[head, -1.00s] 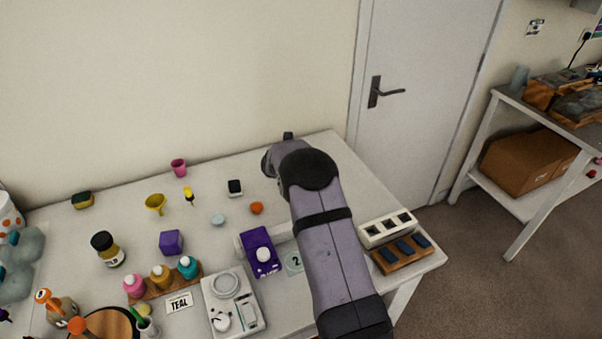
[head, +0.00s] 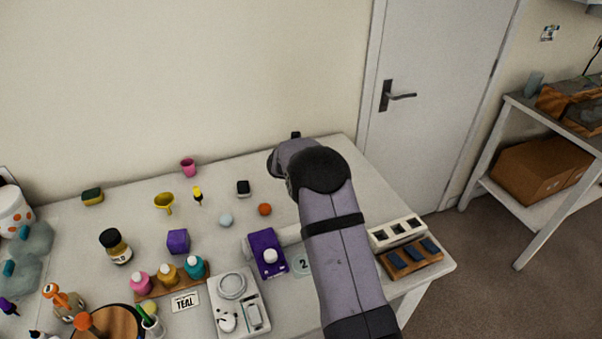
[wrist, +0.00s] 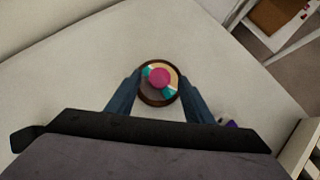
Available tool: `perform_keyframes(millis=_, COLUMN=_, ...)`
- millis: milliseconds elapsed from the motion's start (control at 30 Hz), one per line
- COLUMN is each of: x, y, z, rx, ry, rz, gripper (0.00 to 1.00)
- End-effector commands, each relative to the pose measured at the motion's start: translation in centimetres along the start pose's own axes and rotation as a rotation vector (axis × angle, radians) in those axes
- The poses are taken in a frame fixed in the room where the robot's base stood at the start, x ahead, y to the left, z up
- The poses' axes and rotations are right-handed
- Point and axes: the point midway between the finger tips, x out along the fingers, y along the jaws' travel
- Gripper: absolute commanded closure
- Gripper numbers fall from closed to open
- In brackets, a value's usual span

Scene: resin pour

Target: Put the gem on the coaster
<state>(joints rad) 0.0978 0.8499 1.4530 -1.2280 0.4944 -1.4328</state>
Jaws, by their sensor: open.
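In the wrist view a round, dark-rimmed coaster (wrist: 147,97) lies on the pale table, its top patched in beige, brown and teal. A round magenta piece (wrist: 160,78), which looks like the gem, shows at its middle. I cannot tell how high it sits. My gripper (wrist: 158,77) is open, its two blue fingers on either side of the coaster in the picture. I see nothing held between them. In the head view my arm hides the coaster, the magenta piece and the fingers.
A small purple item (wrist: 231,124) shows beside the right finger.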

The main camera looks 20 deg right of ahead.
Motion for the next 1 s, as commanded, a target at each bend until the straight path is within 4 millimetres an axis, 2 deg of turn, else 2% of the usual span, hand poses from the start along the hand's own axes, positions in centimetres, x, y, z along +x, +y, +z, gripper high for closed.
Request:
perform_keyframes(millis=300, x=-5.2, y=0.1, z=-0.1, rx=0.000, ry=-0.001, rz=0.002, gripper=0.53)
perform_keyframes(millis=500, x=-8.0, y=0.1, z=-0.1, rx=0.000, ry=-0.001, rz=0.002, gripper=0.53)
perform_keyframes(millis=700, x=-9.3, y=0.0, z=-0.1, rx=0.001, ry=0.001, rz=0.000, gripper=0.53)
perform_keyframes(millis=1000, x=-9.7, y=-0.1, z=-0.1, rx=0.006, ry=0.003, rz=-0.001, gripper=0.53)
